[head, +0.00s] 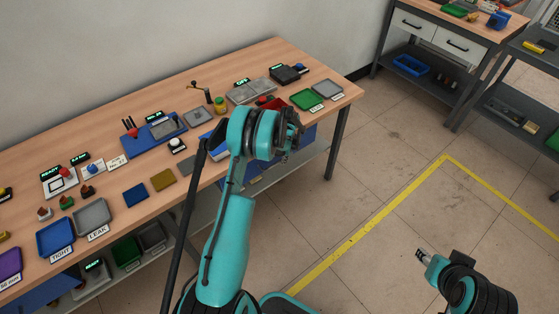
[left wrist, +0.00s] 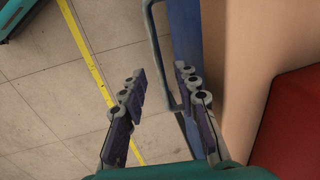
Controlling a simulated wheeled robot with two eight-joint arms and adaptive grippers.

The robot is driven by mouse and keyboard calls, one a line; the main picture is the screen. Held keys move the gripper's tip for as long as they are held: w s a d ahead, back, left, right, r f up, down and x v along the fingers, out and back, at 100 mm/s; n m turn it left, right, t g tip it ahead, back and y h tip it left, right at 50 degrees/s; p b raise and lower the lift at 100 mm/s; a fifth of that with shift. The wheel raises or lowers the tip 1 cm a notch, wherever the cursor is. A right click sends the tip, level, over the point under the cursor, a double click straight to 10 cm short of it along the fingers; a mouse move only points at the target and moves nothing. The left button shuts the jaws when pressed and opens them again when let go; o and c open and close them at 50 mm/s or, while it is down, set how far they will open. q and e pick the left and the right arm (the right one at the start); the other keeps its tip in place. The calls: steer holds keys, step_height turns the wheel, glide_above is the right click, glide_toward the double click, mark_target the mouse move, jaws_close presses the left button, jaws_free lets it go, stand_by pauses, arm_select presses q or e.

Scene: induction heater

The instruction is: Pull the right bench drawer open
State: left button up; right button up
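The blue drawer front (head: 300,143) shows under the right end of the wooden bench, partly hidden by my left arm. In the left wrist view the blue front (left wrist: 186,35) stands edge-on beside the wood, with a grey bar handle (left wrist: 157,45) sticking out from it. My left gripper (head: 291,130) is at the bench's front edge by the drawer. In the left wrist view it is open (left wrist: 160,82), with the handle bar between its fingers and gaps visible on both sides. My right gripper (head: 422,254) is low at the right, away from the bench; its finger opening is unclear.
The bench top (head: 215,165) carries several trays and devices, including a green tray (head: 306,99) near the right end. A red thing (left wrist: 290,125) lies close to the left gripper. Floor with a yellow line (head: 375,220) is clear in front. Another bench with white drawers (head: 412,24) stands back right.

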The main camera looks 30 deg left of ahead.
arm_select(q)
steer(key=shift+w+a+f, duration=0.1)
steer(key=shift+a+f, duration=0.1)
steer(key=shift+f, duration=0.8)
arm_select(e)
steer(key=shift+f, duration=0.3)
arm_select(q)
jaws_close()
steer(key=shift+d, duration=0.15)
steer(key=s+d+b, duration=0.1)
steer(key=s+d, duration=0.3)
steer(key=d, duration=0.6)
steer(key=s+d+b, duration=0.2)
steer(key=s+d, duration=0.3)
steer(key=d, duration=0.6)
steer(key=s+d+b, duration=0.2)
steer(key=s+d, duration=0.2)
steer(key=d, duration=0.7)
steer(key=shift+s, duration=0.2)
arm_select(e)
steer(key=f, duration=0.1)
steer(key=s+f, duration=0.1)
steer(key=f, duration=0.1)
steer(key=s+f, duration=0.1)
steer(key=f, duration=0.1)
steer(key=shift+a, duration=0.2)
